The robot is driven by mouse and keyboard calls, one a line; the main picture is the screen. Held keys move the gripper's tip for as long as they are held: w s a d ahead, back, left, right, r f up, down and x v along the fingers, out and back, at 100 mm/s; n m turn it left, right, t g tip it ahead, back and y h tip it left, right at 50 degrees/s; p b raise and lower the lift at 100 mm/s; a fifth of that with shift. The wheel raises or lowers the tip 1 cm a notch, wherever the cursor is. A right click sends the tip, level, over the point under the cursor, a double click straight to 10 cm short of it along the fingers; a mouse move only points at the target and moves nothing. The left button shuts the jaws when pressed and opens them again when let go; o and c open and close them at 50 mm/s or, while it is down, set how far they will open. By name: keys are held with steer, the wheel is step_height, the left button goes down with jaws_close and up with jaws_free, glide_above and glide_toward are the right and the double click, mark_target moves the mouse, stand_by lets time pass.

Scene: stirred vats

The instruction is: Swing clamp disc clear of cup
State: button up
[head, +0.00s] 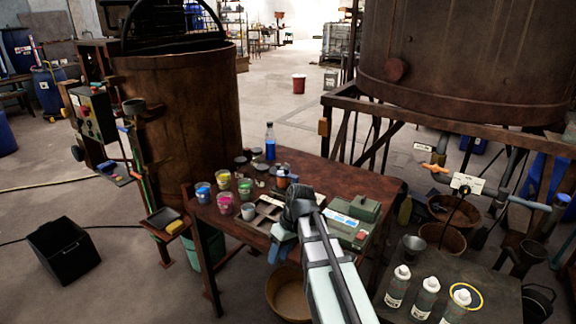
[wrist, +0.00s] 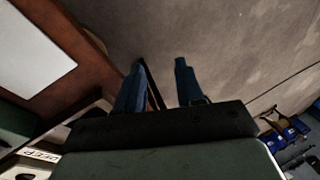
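I cannot clearly make out the clamp disc in either view. A small dark cup (head: 135,106) is fixed on the left side of the left rusty vat; whether it is the task's cup I cannot tell. My gripper (head: 281,251) is at the front edge of the brown table, pointing down, well right of that cup. In the wrist view its two blue fingers (wrist: 158,82) stand apart with nothing between them, over bare floor. My arm hides part of the table behind it.
The table (head: 350,178) holds paint cups (head: 224,179), a blue bottle (head: 270,141) and a green box (head: 365,208). White bottles (head: 427,298) stand on a bench at lower right. A rusty vat (head: 190,110) stands at left, another (head: 470,60) at right. A black bin (head: 63,250) is on the floor.

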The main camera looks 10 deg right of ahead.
steer(key=w+d+r+t, duration=0.1)
steer(key=w+d+r, duration=0.3)
steer(key=w, duration=0.5)
steer(key=w+d+r+t, duration=0.1)
steer(key=w+r, duration=0.5)
steer(key=w, duration=0.3)
steer(key=t+h, duration=0.2)
steer(key=t, duration=0.1)
glide_toward(287, 164)
steer(key=shift+m, duration=0.4)
steer(key=x, duration=0.9)
steer(key=shift+w+d+f, duration=0.1)
steer(key=shift+w, duration=0.1)
jaws_close()
